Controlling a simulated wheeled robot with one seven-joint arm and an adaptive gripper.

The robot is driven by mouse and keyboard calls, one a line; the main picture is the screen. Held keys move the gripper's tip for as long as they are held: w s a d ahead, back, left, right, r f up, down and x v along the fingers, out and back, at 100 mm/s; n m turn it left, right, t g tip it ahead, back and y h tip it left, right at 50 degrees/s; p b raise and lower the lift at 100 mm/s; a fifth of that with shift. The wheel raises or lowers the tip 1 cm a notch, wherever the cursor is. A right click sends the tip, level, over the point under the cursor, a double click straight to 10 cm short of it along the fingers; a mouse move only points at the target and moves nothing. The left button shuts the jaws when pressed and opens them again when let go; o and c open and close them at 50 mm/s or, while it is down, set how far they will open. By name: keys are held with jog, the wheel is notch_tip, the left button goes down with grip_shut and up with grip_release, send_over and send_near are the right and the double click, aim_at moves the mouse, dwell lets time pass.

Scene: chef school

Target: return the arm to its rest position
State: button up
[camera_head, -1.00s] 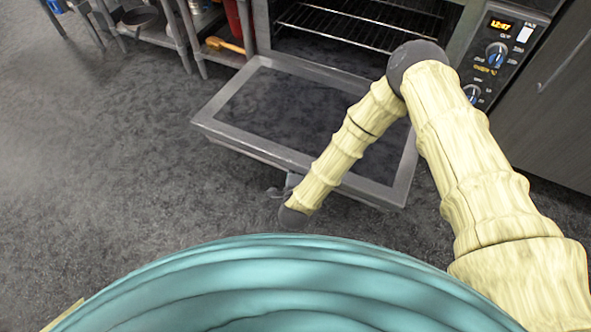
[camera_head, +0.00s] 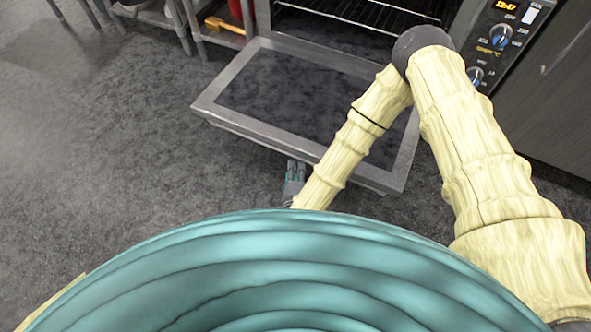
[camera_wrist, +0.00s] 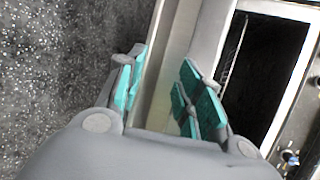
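My gripper (camera_head: 294,178) shows just past the edge of my teal body in the head view, in front of the open oven door (camera_head: 222,95). In the wrist view my gripper (camera_wrist: 160,95) has its two teal-padded fingers spread apart. Nothing is between the pads; the pale edge of the door shows behind them. My arm is bent, its elbow in front of the oven and its forearm folded back toward my body, crossing over the door.
The oven (camera_head: 345,22) stands open, with a wire rack inside and its control panel (camera_head: 497,40) at right. A shelf unit (camera_head: 160,14) with a wooden-handled tool (camera_head: 225,25) is at upper left. The grey floor (camera_head: 110,140) at left is clear.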

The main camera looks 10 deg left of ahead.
dwell(0.5)
jog(key=s+d+f+n+g, duration=0.4)
jog(key=s+d+n, duration=0.1)
jog(key=d+n, duration=0.15)
jog(key=s+d+f+n+g, duration=0.3)
jog(key=s+d+n+g, duration=0.15)
jog(key=d, duration=0.35)
jog(key=s+d+r+n+g+h, duration=0.1)
jog(key=s+d+r+n+g, duration=0.2)
jog(key=s+d+n+g, duration=0.7)
jog(key=s+d+r+m+t+p, duration=0.1)
jog(key=d+r+t+p, duration=0.1)
jog(key=r+p, duration=1.4)
jog(key=s+d+r+m+t+p, duration=0.1)
jog(key=s+d+r+t+p, duration=0.1)
jog(key=r+p, duration=1.4)
jog(key=shift+t+p, duration=0.45)
jog(key=shift+t, duration=0.1)
jog(key=shift+s+r, duration=0.1)
jog(key=shift+c, duration=0.2)
